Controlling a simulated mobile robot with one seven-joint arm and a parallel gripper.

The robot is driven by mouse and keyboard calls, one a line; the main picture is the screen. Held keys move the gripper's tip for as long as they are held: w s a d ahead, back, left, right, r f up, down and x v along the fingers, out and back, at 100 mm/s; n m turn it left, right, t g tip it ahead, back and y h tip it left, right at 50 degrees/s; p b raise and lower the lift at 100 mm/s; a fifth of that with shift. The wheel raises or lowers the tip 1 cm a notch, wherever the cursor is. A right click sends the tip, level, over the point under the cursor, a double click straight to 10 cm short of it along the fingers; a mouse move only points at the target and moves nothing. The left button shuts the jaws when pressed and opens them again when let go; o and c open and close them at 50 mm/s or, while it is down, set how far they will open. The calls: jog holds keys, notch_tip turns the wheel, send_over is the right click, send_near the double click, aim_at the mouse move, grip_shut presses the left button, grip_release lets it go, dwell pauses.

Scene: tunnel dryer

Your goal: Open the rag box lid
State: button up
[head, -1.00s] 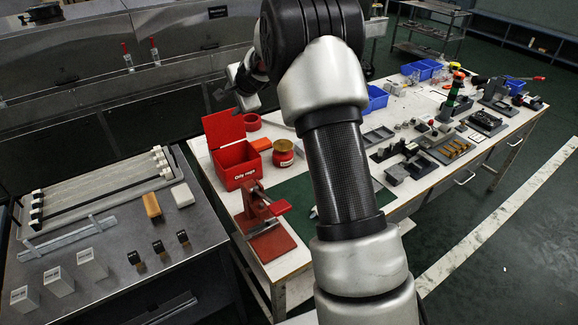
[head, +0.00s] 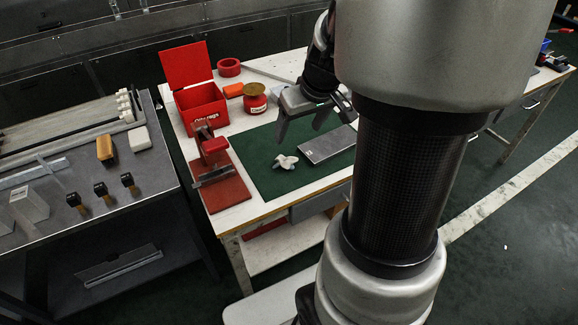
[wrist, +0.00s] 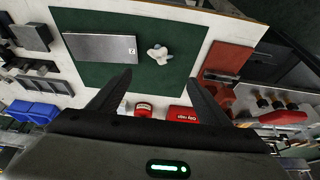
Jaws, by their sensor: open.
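The red rag box (head: 201,104) stands near the back left of the white bench, with "Oily rags" written on its front. Its red lid (head: 187,65) stands upright at the back of the box, so the box is open. The front of the box also shows in the wrist view (wrist: 183,114), partly behind my gripper. My gripper (head: 299,132) is open and empty. It is above the green mat, to the right of the box and apart from it. In the wrist view its two fingers (wrist: 161,84) are spread wide with nothing between them.
A red can with a gold lid (head: 255,98) and a red tape roll (head: 229,67) stand right of the box. A red press (head: 215,160) is in front of it. A white crumpled rag (head: 286,161) and a grey plate (head: 328,145) lie on the green mat (head: 262,178).

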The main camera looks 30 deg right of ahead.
jog(key=f, duration=0.1)
jog(key=b, duration=0.4)
send_over(287, 161)
jog(key=s, duration=0.2)
notch_tip(287, 161, down, 10)
jog(key=shift+s+f, duration=0.1)
jog(key=shift+f, duration=0.1)
jog(key=b+x, duration=0.2)
jog(key=x, duration=0.2)
jog(key=shift+s+f, duration=0.15)
jog(key=shift+s, duration=0.05)
jog(key=shift+w+f, duration=0.25)
jog(key=shift+f, duration=0.25)
jog(key=c, duration=0.9)
